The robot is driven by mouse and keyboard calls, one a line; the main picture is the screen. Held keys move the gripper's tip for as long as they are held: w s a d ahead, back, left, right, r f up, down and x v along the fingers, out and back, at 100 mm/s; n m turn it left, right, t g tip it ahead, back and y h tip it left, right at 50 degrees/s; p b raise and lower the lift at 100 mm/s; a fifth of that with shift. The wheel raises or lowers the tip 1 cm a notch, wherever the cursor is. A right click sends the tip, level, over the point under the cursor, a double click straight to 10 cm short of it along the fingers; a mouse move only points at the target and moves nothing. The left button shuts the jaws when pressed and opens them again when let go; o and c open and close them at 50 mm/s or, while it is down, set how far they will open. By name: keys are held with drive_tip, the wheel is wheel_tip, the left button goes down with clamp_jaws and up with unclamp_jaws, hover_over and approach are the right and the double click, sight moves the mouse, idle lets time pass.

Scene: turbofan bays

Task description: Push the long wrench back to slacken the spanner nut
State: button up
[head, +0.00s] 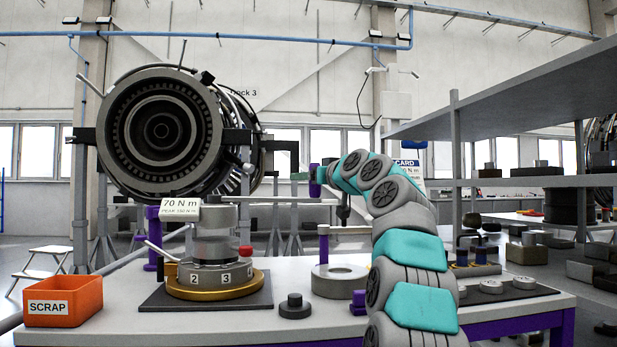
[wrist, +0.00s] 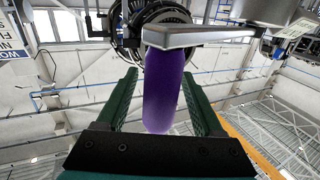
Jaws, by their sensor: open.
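The long wrench shows in the head view as a pale horizontal bar (head: 290,201) running right from the top of the fixture, with a purple upright grip (head: 315,181) near its right end. In the wrist view the purple grip (wrist: 163,95) stands between the two green fingers of my gripper (wrist: 160,80), below a silver bar end (wrist: 190,36). My gripper (head: 325,178) is open around the grip; I cannot tell whether a finger touches it. The numbered fixture (head: 222,278) has a gold base ring and a clear cylinder. The spanner nut itself is not clearly visible.
A sign reading 70 N m (head: 181,208) is above the fixture. An orange SCRAP bin (head: 62,301) stands on the table's left. A grey ring (head: 340,282) and a dark knob (head: 294,306) lie right of the fixture. A grey shelf (head: 520,95) overhangs at right.

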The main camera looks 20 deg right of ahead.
clamp_jaws()
idle(0.4)
idle(0.9)
